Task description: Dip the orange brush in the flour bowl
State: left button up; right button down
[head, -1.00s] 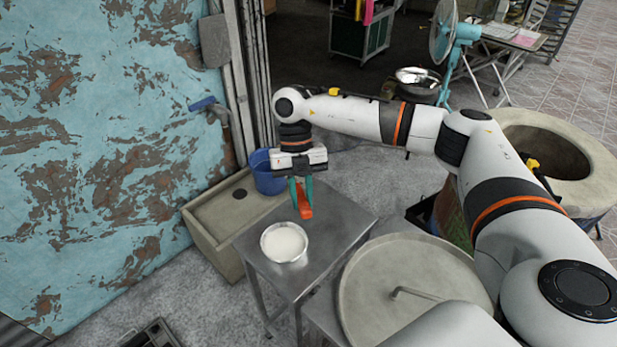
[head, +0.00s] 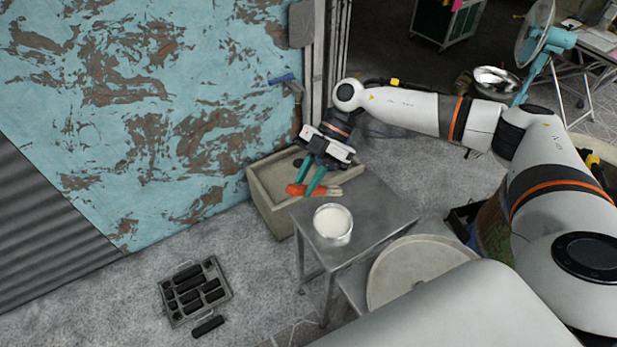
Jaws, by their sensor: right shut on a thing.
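The flour bowl (head: 333,224) is a round metal bowl with white flour, standing on the small steel table (head: 378,213). My right gripper (head: 309,191) is above the far left part of the table, behind the bowl in the picture. Its teal fingers are shut on the orange brush (head: 297,190). The brush lies roughly level, with its orange part to the left and a pale end to the right. The brush is apart from the flour. My left gripper is not in view.
A stone basin (head: 262,188) stands on the floor left of the table. A tool case (head: 195,290) lies open on the floor at lower left. A peeling blue wall (head: 150,120) is behind.

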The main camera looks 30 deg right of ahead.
notch_tip(320, 180, down, 14)
jog(key=b, duration=1)
jog(key=shift+f+b, duration=0.45)
jog(key=shift+f, duration=0.3)
dwell(0.6)
notch_tip(320, 180, up, 13)
jog(key=p, duration=1.2)
jog(key=shift+p, duration=0.4)
jog(key=shift+r, duration=2.05)
